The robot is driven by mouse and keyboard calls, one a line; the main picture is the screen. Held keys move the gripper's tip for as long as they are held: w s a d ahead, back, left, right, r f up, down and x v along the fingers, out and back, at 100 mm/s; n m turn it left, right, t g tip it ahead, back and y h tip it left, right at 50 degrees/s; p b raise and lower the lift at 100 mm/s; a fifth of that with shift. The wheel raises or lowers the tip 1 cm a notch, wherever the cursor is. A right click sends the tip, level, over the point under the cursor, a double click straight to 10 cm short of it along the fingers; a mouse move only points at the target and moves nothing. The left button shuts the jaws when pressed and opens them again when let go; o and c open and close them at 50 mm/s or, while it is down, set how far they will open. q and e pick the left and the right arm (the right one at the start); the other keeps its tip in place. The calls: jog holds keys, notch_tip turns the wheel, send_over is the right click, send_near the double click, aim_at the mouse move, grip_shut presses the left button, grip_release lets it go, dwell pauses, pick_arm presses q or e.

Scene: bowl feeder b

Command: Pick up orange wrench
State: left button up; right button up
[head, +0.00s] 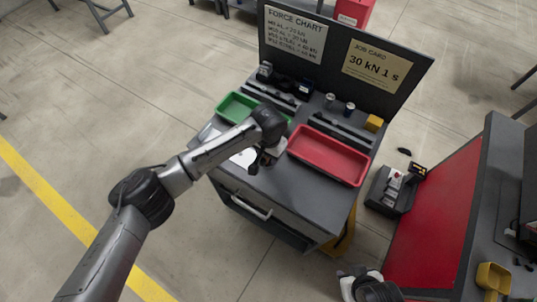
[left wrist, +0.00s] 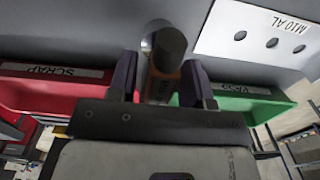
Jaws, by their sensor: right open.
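My left gripper (head: 262,160) points down over the grey bench top, between the green and red trays. In the left wrist view its two dark fingers (left wrist: 160,85) stand apart on either side of an orange piece (left wrist: 162,88), which looks like part of the orange wrench. A dark round cylinder (left wrist: 168,48) sits just beyond it. I cannot tell whether the fingers press on the orange piece. The wrench's full shape is hidden in both views. My right gripper (head: 348,274) is partly seen at the bottom edge of the head view, away from the bench, open.
A red tray (head: 328,156), labelled SCRAP in the wrist view, and a green tray (head: 239,107) flank the gripper. A plate marked M10 AL (left wrist: 265,35) lies nearby. An upright sign panel (head: 340,48) closes the bench's back. A red-sided cabinet (head: 437,220) stands at right.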

pick_arm(q)
grip_shut()
jog(key=shift+r, duration=0.15)
dwell(0.4)
